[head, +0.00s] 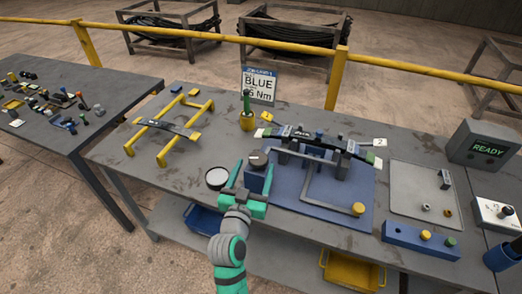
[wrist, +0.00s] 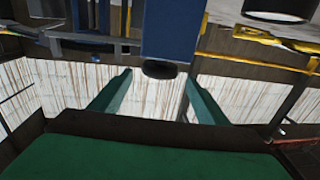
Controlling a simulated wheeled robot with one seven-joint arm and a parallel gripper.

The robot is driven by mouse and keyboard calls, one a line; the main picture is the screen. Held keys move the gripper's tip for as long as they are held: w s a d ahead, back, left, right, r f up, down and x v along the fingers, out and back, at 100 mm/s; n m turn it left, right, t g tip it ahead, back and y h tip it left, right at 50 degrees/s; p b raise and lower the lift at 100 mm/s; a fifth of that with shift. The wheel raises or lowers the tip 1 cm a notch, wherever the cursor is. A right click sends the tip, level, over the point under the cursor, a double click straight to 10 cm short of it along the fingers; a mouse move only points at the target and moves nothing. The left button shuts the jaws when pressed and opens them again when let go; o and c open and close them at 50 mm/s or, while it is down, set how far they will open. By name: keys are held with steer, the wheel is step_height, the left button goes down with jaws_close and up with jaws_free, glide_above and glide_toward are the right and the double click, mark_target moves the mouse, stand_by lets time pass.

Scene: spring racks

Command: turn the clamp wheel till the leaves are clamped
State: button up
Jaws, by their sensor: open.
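The clamp wheel looks like a dark round knob (head: 258,158) at the left end of the blue fixture (head: 325,208). A dark round end (wrist: 160,69) below a blue block (wrist: 167,28) shows between my fingers in the wrist view, probably the same wheel. My gripper (head: 254,168) is open, with its green fingers pointing toward the wheel; I cannot tell whether they touch it. In the wrist view the fingers (wrist: 158,77) stand apart on either side of the dark end. The dark curved leaves (head: 317,141) lie across grey supports on the fixture.
A round white-topped item (head: 217,178) stands left of my gripper. A yellow stand (head: 163,154) holds another leaf. A sign (head: 259,85) reads BLUE; a display (head: 487,147) reads READY.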

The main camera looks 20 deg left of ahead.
steer(key=w, duration=0.9)
steer(key=shift+a, duration=0.4)
steer(key=c, duration=1)
